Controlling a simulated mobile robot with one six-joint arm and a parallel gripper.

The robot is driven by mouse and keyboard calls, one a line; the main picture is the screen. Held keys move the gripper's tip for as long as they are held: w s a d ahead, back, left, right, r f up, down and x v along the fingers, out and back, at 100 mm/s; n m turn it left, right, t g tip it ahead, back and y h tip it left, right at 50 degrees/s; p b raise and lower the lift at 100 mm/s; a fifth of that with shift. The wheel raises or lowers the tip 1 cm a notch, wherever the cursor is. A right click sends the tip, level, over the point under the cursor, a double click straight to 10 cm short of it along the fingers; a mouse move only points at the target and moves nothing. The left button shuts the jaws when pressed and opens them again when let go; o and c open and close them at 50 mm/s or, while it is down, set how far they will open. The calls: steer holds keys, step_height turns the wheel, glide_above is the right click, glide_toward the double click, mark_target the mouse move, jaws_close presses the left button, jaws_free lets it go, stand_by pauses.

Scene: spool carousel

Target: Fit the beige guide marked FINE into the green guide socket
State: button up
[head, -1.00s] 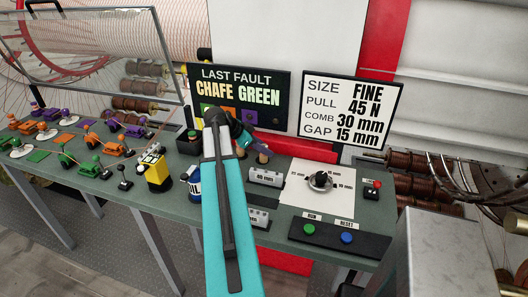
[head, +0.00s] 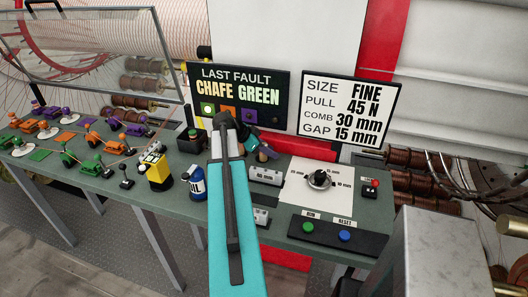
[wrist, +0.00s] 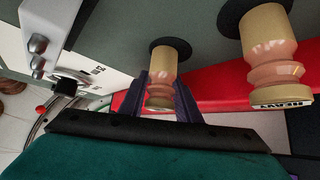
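In the wrist view two beige guides stand in dark round holders on the grey-green bench. The left beige guide (wrist: 164,75) is between the two dark fingers of my gripper (wrist: 165,98); whether they press on it I cannot tell. Its marking is not readable. The right beige guide (wrist: 272,45) stands apart, with a label that seems to read HEAVY. In the head view my gripper (head: 252,146) is low over the bench beside the guides, partly hidden by my arm. Green fixtures (head: 68,155) stand on the bench at the left; I cannot make out the green guide socket.
A fault board (head: 240,82) reads CHAFE GREEN; a white board (head: 348,102) reads FINE. Orange and purple fixtures fill the bench's left.

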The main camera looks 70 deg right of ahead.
steer(key=c, duration=0.7)
steer(key=shift+a+r+b, duration=0.15)
steer(key=shift+r+b, duration=0.05)
steer(key=shift+b, duration=0.2)
steer(key=shift+c, duration=0.2)
steer(key=shift+r, duration=0.1)
steer(key=shift+r+b, duration=1.55)
steer(key=shift+r, duration=1.65)
steer(key=s+a+b, duration=0.1)
steer(key=a+b, duration=1)
steer(key=a, duration=0.8)
steer(key=shift+a+b, duration=0.25)
steer(key=shift+b, duration=0.1)
steer(key=shift+s+a, duration=0.1)
